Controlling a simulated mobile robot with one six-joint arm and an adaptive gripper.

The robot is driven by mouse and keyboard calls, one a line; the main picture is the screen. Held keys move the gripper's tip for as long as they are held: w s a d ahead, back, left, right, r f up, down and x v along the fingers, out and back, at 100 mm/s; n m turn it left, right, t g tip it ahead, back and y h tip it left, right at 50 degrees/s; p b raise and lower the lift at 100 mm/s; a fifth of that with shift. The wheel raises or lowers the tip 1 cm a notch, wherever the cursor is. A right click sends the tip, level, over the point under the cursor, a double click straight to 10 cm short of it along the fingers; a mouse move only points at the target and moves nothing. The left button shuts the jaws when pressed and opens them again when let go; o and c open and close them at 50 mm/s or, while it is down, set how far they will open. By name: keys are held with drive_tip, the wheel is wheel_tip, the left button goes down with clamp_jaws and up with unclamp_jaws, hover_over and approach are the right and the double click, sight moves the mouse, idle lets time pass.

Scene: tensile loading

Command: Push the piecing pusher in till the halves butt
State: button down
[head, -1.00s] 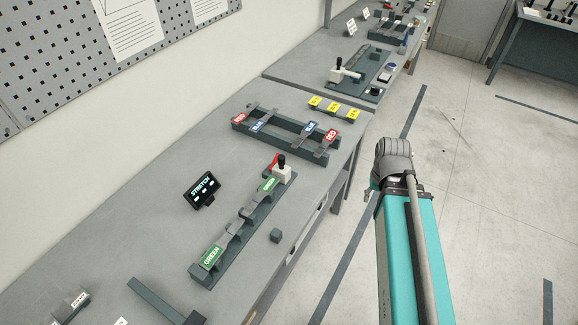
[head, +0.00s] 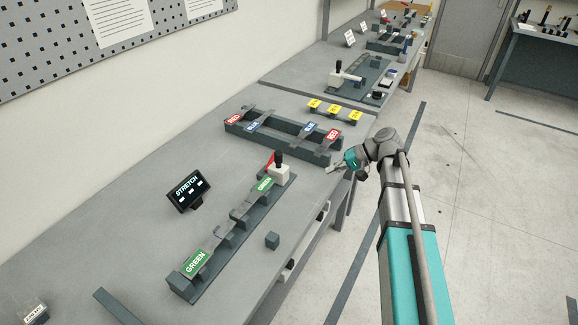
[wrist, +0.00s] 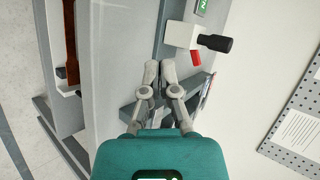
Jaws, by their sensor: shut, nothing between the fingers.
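No part is labelled as the piecing pusher. On the far bench, a white block with a black knob and a pale bar (head: 345,76) sits on a dark base plate (head: 372,74). A similar white block with a black knob (head: 280,172) stands at the far end of the green-labelled fixture (head: 227,240), with a red part beside it; this block also shows in the wrist view (wrist: 181,34). My gripper (head: 331,169) is shut and empty near the near bench's right edge, right of that block and apart from it. Its fingers (wrist: 160,72) are together in the wrist view.
A dark frame with red and blue labels (head: 262,142) and a yellow-labelled rack (head: 335,110) lie beyond the green fixture. A STRETCH display (head: 188,192) stands left. A small dark cube (head: 272,240) sits near the front edge. Open floor lies right.

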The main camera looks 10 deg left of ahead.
sight(278, 167)
drive_tip(key=w+a+n+g+y+b, duration=0.1)
drive_tip(key=w+a+y+b, duration=0.1)
drive_tip(key=w+y+b, duration=0.5)
drive_tip(key=w+b, duration=0.2)
drive_tip(key=w, duration=0.1)
drive_tip(key=shift+w, duration=0.25)
drive_tip(key=s+a, duration=0.4)
drive_tip(key=a, duration=0.8)
drive_tip(key=shift+s, duration=0.3)
drive_tip(key=shift+a, duration=0.1)
